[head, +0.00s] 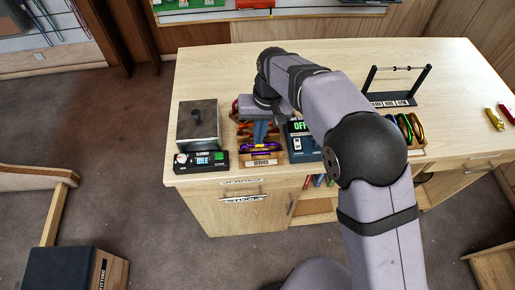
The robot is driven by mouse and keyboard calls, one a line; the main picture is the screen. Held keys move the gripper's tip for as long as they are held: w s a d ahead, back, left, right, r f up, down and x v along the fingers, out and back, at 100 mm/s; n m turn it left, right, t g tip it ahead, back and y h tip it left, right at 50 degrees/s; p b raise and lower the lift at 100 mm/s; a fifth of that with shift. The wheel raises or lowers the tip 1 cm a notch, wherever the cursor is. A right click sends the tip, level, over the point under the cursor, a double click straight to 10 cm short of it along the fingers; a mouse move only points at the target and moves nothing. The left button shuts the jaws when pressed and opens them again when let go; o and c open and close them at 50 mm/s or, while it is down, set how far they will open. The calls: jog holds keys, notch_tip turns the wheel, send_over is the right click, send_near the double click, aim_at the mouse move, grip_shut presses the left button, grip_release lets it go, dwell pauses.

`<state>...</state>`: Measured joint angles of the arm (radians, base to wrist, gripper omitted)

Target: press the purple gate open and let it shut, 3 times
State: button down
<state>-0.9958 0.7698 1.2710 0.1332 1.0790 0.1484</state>
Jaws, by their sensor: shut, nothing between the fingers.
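A purple carabiner (254,149) lies near the front of a small wooden tray labelled SERVICE (263,161) on the bench. Its gate is too small to make out. My gripper (260,141) points down over this tray, its fingers shut with nothing between them. The fingertips are at or just behind the purple carabiner; I cannot tell whether they touch it. Other coloured gear, orange and yellow among it, lies in the tray behind the fingers, partly hidden by my gripper.
A cleaner unit reading IDLE (203,160) with a dark metal box (198,125) stands left of the tray. A dark device with a green display (299,127) stands right. Beyond my arm are a rack (393,98) and several coloured carabiners (410,127). The bench's back is clear.

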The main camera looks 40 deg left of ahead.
jog(key=shift+f, duration=0.8)
dwell(0.4)
jog(key=shift+d+f+b, duration=0.1)
jog(key=shift+f+b, duration=0.4)
jog(key=shift+r+p, duration=3)
jog(key=shift+r, duration=0.65)
jog(key=shift+w+a+r+p, duration=0.2)
jog(key=shift+a+r, duration=0.05)
jog(key=shift+r, duration=0.2)
jog(key=shift+w+a+r+p, duration=0.15)
jog(key=shift+w+a+r, duration=0.05)
jog(key=shift+r, duration=0.25)
jog(key=shift+f, duration=0.1)
notch_tip(320, 180, down, 4)
jog(key=b, duration=0.4)
jog(key=shift+f, duration=0.2)
jog(key=shift+f+b, duration=0.45)
jog(key=shift+f, duration=0.55)
